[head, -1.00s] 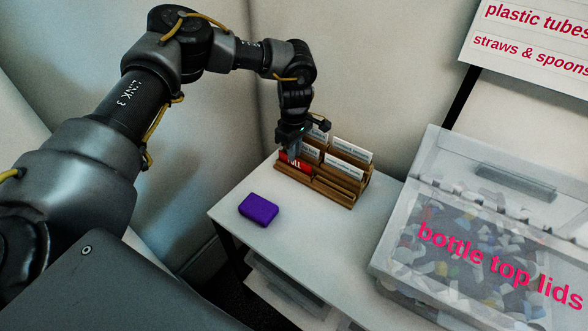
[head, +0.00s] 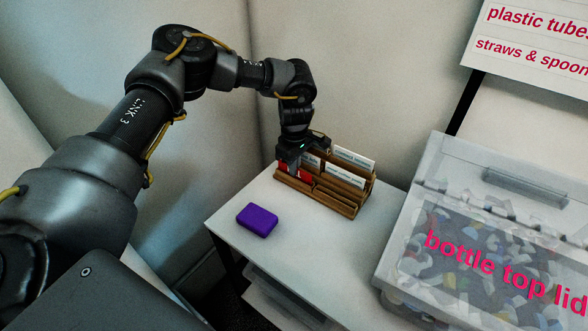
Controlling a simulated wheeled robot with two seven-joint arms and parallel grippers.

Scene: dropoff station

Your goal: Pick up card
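A red card (head: 305,174) stands in the front left slot of a wooden card holder (head: 336,201) on the white table. My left gripper (head: 294,167) comes down from above at this card. One finger covers the middle of the card, and red shows on both sides of it. The other finger is hidden, so I cannot tell whether the fingers are open or shut on the card. White cards (head: 345,174) stand in other slots to the right and behind. My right gripper is not in view.
A purple block (head: 257,220) lies on the white table (head: 285,245), in front of the holder. A clear bin labelled bottle top lids (head: 420,205) stands at the right. Walls close in behind and at the left. The table between block and bin is clear.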

